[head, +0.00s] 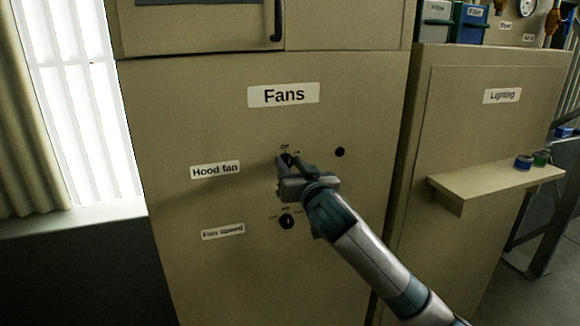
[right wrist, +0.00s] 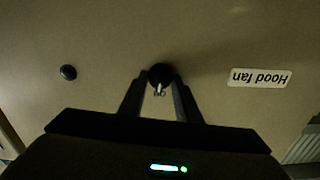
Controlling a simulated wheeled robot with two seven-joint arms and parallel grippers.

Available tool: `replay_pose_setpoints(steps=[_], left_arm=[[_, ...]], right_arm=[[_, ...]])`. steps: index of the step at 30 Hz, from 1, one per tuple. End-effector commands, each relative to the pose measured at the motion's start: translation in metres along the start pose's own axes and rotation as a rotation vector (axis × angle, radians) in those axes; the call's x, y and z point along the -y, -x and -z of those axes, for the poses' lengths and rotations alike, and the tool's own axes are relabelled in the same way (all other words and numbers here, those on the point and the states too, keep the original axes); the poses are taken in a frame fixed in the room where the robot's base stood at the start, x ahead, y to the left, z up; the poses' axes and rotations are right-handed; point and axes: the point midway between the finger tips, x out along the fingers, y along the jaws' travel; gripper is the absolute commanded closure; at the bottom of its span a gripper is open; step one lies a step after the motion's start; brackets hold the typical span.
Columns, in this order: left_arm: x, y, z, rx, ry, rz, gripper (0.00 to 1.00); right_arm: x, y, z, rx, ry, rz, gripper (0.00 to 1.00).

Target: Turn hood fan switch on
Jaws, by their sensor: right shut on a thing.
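The hood fan switch is a small black round knob (head: 286,159) on the beige panel, to the right of the "Hood fan" label (head: 215,170). In the right wrist view the knob (right wrist: 160,72) sits between the fingertips, with a light pointer mark on it. My right gripper (head: 289,164) is at the panel, shut on this knob. In the right wrist view its two dark fingers (right wrist: 160,82) flank the knob from both sides. The fingers partly cover the knob and its markings in the head view. My left gripper is not in view.
A black round button or lamp (head: 340,152) is right of the switch. The fan speed knob (head: 287,221) is just below my gripper. A dark handle (head: 278,20) is above the "Fans" label (head: 283,95). A shelf (head: 495,183) juts out at right.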

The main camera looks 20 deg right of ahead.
Motion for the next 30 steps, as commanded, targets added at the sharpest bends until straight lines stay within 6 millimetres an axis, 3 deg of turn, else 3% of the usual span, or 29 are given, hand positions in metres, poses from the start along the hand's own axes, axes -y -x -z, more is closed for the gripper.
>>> replay_pose_setpoints(steps=[11,30], left_arm=[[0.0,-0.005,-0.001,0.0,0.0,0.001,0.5],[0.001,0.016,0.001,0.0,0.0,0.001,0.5]], right_arm=[[0.0,0.0,-0.001,0.002,-0.306,0.0,0.92],[-0.003,0.0,0.0,0.001,-0.844,-0.001,0.92]])
